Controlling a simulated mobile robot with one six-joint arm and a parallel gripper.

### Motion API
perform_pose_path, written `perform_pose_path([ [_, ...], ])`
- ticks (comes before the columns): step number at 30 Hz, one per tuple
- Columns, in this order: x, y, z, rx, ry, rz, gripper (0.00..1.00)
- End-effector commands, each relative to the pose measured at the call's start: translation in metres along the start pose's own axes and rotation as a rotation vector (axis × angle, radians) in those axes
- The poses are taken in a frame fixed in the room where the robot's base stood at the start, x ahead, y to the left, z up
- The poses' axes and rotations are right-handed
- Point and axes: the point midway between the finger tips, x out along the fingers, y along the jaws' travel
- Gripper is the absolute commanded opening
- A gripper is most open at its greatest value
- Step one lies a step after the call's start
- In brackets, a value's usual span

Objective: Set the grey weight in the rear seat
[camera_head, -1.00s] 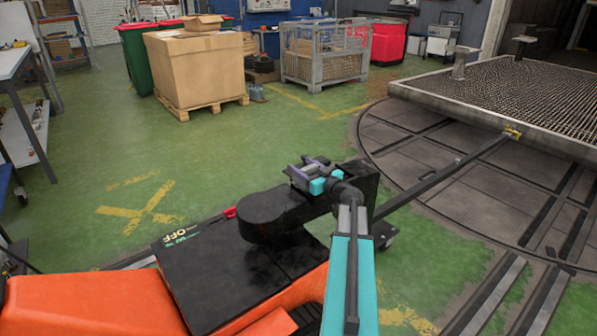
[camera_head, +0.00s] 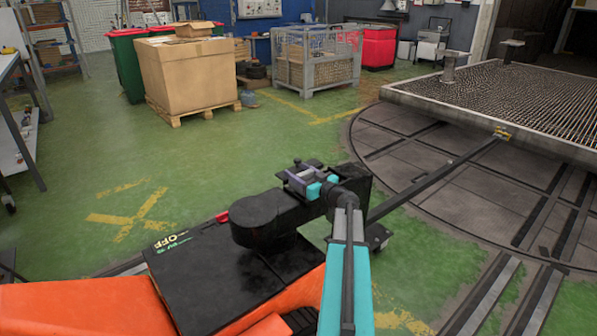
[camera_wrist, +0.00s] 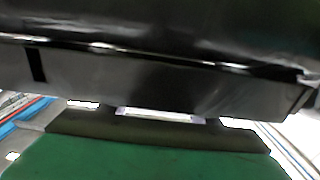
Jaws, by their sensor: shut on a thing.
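My gripper (camera_head: 304,182), at the end of my teal and black arm, is over the black rounded housing in the lower middle of the head view. It is shut on a small pale grey piece, which I take to be the grey weight (camera_head: 299,177), partly hidden by the dark jaws. In the wrist view a dark glossy body fills the top, with a grey band below it and green at the bottom. A pale strip (camera_wrist: 158,115) shows between dark parts there; I cannot tell if it is the weight. I cannot pick out the rear seat with certainty.
A round floor turntable (camera_head: 410,165) lies right, with a grated platform (camera_head: 440,103) above it bearing two short posts. A dark bar (camera_head: 430,182) runs toward the platform. A carton on a pallet (camera_head: 190,75) and a mesh crate (camera_head: 316,62) stand behind. Green floor is open at left.

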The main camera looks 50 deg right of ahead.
Motion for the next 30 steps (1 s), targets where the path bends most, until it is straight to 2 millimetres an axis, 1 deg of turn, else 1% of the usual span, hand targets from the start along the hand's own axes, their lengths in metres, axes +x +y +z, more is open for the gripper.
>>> perform_pose_path([
  [1, 0.0, 0.0, 0.006, 0.001, 0.004, 0.0, 0.0],
  [5, 0.0, 0.0, 0.012, 0.0, 0.005, 0.0, 0.0],
  [20, 0.0, 0.0, 0.014, 0.001, 0.005, 0.0, 0.0],
  [21, 0.0, 0.0, 0.016, 0.0, 0.002, 0.0, 0.63],
  [23, 0.0, 0.0, 0.016, 0.0, 0.002, 0.0, 0.73],
  [24, 0.0, 0.0, 0.016, 0.0, 0.002, 0.0, 0.75],
  [30, 0.0, 0.0, 0.017, 0.0, 0.002, 0.0, 0.75],
])
